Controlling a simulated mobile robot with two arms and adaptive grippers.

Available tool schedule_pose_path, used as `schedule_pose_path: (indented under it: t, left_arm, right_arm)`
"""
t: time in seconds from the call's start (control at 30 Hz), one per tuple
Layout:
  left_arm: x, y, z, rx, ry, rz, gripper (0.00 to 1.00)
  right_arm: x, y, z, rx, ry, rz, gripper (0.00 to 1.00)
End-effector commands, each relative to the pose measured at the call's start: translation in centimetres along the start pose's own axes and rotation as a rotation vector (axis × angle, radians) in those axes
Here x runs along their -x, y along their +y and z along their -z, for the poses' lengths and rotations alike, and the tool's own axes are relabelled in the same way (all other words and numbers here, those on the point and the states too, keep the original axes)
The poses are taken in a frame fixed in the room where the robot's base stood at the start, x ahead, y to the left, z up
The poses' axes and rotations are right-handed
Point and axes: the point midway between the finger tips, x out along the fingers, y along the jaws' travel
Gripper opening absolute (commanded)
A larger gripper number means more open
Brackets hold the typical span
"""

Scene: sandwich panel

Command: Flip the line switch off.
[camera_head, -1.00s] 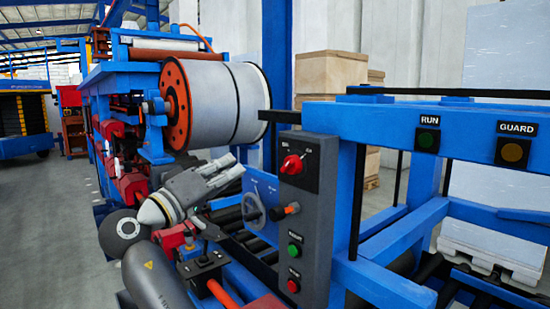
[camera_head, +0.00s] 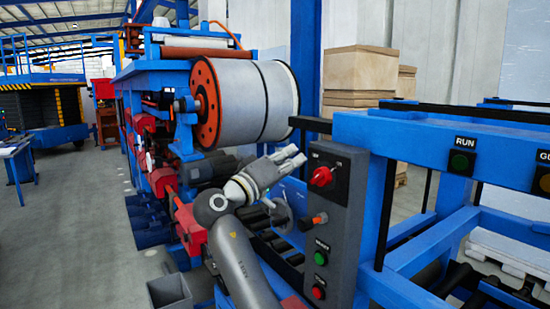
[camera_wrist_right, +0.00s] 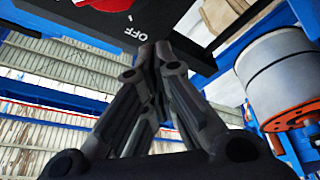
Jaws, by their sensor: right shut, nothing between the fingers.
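The line switch is a red rotary knob (camera_head: 321,176) near the top of a tall grey control panel (camera_head: 338,212). Small white labels sit above it, too small to read in the head view. In the right wrist view the knob (camera_wrist_right: 98,5) is cut off by the top edge, with a white OFF label beside it. My right gripper (camera_head: 293,157) is just left of the panel, fingertips up and left of the knob. It is shut and empty. In the wrist view its fingertips (camera_wrist_right: 153,52) meet below the panel face, apart from the knob. My left gripper is not in view.
Below the knob are an orange-tipped selector (camera_head: 320,218), a green button (camera_head: 320,258) and a red button (camera_head: 318,292). A blue frame (camera_head: 440,140) stands right of the panel. A large roll (camera_head: 255,100) is behind my gripper. Open floor lies left.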

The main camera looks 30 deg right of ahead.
Motion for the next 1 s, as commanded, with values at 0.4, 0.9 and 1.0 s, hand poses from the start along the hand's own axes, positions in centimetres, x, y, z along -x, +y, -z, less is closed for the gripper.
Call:
schedule_pose_path:
  t: [0.4, 0.9, 1.0]
  left_arm:
    - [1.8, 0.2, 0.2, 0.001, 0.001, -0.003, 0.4]
    - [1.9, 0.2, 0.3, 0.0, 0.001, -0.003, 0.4]
    - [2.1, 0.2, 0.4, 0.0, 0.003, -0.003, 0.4]
  right_arm:
    - [1.5, 0.0, -3.6, 0.001, 0.002, 0.001, 0.0]
    - [1.6, -0.2, -3.6, 0.02, 0.001, 0.008, 0.0]
    - [1.4, -0.6, -3.3, 0.061, 0.001, 0.024, 0.0]
